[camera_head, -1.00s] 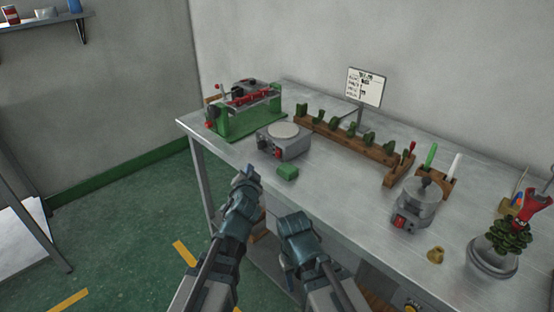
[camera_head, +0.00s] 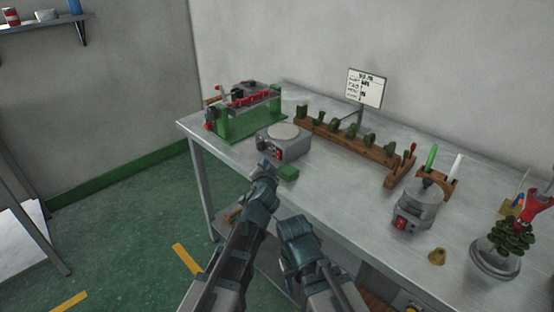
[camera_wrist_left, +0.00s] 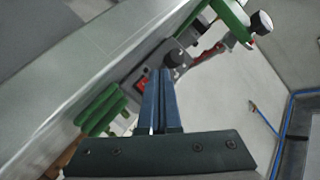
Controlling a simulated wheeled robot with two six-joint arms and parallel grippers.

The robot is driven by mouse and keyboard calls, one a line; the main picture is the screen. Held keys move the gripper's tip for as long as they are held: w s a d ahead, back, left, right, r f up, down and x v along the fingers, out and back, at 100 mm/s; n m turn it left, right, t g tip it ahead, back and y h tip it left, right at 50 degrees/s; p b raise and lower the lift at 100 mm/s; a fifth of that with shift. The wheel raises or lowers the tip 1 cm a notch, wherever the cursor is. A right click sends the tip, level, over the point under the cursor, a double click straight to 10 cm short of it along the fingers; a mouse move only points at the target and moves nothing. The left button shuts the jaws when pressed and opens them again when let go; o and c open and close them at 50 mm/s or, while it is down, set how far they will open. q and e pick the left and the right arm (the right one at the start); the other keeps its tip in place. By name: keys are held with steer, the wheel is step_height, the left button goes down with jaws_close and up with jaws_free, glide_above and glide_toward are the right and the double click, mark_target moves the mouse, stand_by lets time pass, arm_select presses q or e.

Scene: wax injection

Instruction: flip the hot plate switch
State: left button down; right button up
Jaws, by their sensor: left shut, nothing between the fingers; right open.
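The hot plate (camera_head: 284,146) is a grey box with a pale round top, standing near the table's front edge in the head view. Its red switch (camera_head: 278,154) is on the front face. In the left wrist view the red switch (camera_wrist_left: 142,86) shows just left of the fingers, beside a black knob (camera_wrist_left: 175,58). My left gripper (camera_head: 265,167) is shut and empty, its tips close in front of the hot plate; I cannot tell whether they touch it. My right gripper (camera_head: 293,226) is open, lower down in front of the table edge.
A green machine (camera_head: 245,117) stands behind left of the hot plate. A wooden rack (camera_head: 350,143) and a grey pot (camera_head: 417,204) with a red switch stand to the right. The table's front middle is mostly clear.

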arm_select(q)
steer(key=shift+w+d+f, duration=0.15)
steer(key=shift+w+d, duration=0.65)
stand_by(1.6)
steer(key=shift+w+d, duration=0.3)
steer(key=shift+w+d+f, duration=0.1)
steer(key=shift+w+d, duration=0.15)
stand_by(0.7)
steer(key=shift+s+a, duration=0.1)
steer(key=shift+s+a, duration=0.45)
stand_by(0.5)
steer(key=shift+s+a+r, duration=0.25)
steer(key=shift+s+a, duration=0.65)
steer(key=shift+s+a+r, duration=0.2)
steer(key=shift+s+a, duration=0.7)
